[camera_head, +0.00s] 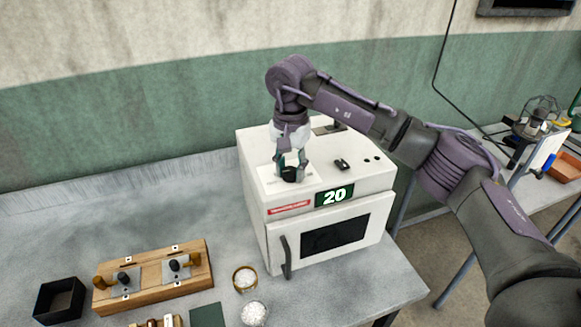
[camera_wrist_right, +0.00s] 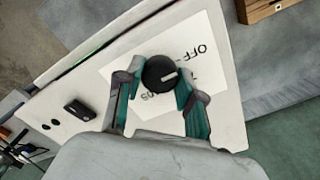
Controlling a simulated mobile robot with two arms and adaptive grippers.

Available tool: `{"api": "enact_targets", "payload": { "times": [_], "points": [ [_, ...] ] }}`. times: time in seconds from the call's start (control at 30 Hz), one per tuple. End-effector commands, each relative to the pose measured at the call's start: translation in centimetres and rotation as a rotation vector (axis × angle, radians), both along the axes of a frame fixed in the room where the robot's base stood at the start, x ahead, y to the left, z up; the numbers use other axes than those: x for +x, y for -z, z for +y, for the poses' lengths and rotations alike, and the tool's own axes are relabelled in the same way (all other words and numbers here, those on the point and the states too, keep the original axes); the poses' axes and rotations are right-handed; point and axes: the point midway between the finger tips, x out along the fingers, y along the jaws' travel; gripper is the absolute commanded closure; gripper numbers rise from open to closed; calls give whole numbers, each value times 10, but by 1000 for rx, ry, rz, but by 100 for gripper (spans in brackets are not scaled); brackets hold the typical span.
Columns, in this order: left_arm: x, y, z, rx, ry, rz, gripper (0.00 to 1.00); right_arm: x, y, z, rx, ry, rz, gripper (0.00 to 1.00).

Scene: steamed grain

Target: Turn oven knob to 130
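The white oven (camera_head: 258,225) stands on the table, with its door shut and its display (camera_head: 334,196) reading 20. The black round oven knob (camera_head: 290,175) is on the top panel; it also shows in the right wrist view (camera_wrist_right: 158,72), with a white pointer mark on it. A white label (camera_wrist_right: 208,45) under the knob shows "OFF" and other partly covered print. My right gripper (camera_head: 291,163) points down at the knob, and its fingers (camera_wrist_right: 160,84) sit close against both sides of it. My left gripper is not in view.
A black switch (camera_head: 342,164) and small buttons are on the oven top, right of the knob. A wooden rack (camera_head: 150,282), a black box (camera_head: 59,300) and two small bowls of white grains (camera_head: 244,279) (camera_head: 254,313) stand in front and left. The table's back left is clear.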

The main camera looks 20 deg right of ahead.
Motion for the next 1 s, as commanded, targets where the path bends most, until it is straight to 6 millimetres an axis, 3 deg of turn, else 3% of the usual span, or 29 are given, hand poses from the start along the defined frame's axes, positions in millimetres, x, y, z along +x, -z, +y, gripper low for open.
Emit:
{"api": "enact_targets", "payload": {
  "times": [0.03, 0.13, 0.57, 1.0],
  "points": [
    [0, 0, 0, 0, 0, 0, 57, 0, 0, 0, -1, 0, 1, 80],
    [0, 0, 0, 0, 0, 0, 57, 0, 0, 0, -1, 0, 1, 97],
    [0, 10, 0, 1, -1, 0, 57, 0, 2, 0, -1, 95, 1, 97],
    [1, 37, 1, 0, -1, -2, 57, 0, 2, 0, 0, 470, 0, 97]
  ]
}}
